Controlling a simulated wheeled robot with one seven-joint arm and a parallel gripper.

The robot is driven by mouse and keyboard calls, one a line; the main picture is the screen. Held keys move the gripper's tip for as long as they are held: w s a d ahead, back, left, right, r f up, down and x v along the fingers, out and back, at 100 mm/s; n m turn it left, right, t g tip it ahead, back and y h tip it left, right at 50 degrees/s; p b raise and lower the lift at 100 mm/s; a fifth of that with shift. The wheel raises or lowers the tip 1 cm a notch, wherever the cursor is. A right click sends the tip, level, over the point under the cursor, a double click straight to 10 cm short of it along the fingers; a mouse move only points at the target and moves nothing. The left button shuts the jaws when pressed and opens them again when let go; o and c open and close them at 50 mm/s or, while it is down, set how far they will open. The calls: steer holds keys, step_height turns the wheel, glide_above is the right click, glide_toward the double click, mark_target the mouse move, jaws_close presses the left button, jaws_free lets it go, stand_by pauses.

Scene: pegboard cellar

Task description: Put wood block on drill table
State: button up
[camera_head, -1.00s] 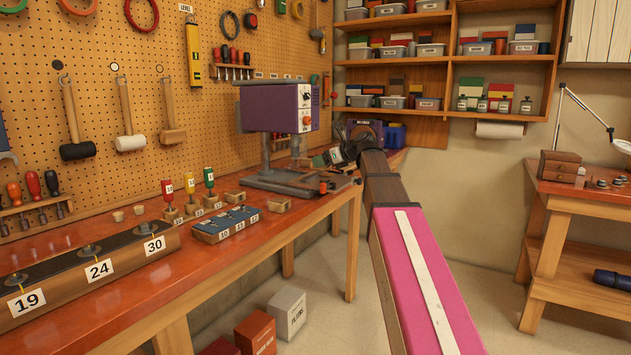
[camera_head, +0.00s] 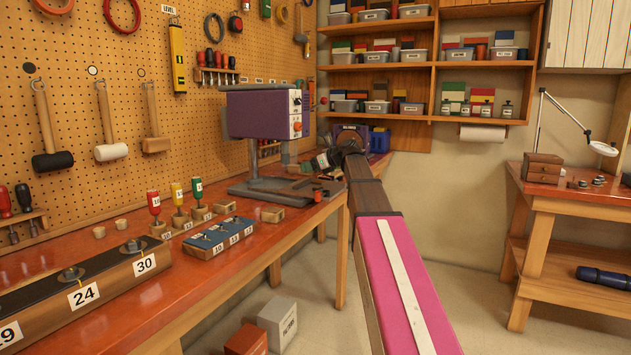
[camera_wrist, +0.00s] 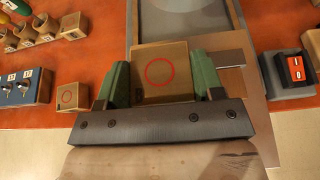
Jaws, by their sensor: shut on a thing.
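The wood block, a tan cube with a red ring on its face, shows in the wrist view (camera_wrist: 160,60). My gripper (camera_wrist: 159,76) is shut on it, with a green finger on each side. The grey drill table (camera_wrist: 182,22) spreads behind and beyond the block in that view; I cannot tell whether the block touches it. In the head view the drill press with its purple head (camera_head: 258,114) stands on the bench, and my gripper (camera_head: 325,160) is small at its right side. The block cannot be made out there.
A smaller block with a red ring (camera_wrist: 70,97) lies left of my gripper. A red switch box (camera_wrist: 293,70) is at right. The blue-topped block (camera_head: 219,237), screwdrivers and long numbered rack (camera_head: 75,290) stand on the orange bench.

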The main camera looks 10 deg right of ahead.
steer(key=shift+w+d+f, duration=0.9)
steer(key=shift+w+d, duration=0.1)
steer(key=shift+d, duration=0.15)
steer(key=shift+f, duration=2.05)
steer(key=shift+f, duration=0.3)
steer(key=o, duration=1)
steer(key=shift+d, duration=0.1)
steer(key=shift+d+r, duration=0.2)
steer(key=shift+r, duration=0.05)
steer(key=v, duration=1.1)
steer(key=shift+s+r, duration=0.3)
steer(key=shift+d, duration=0.15)
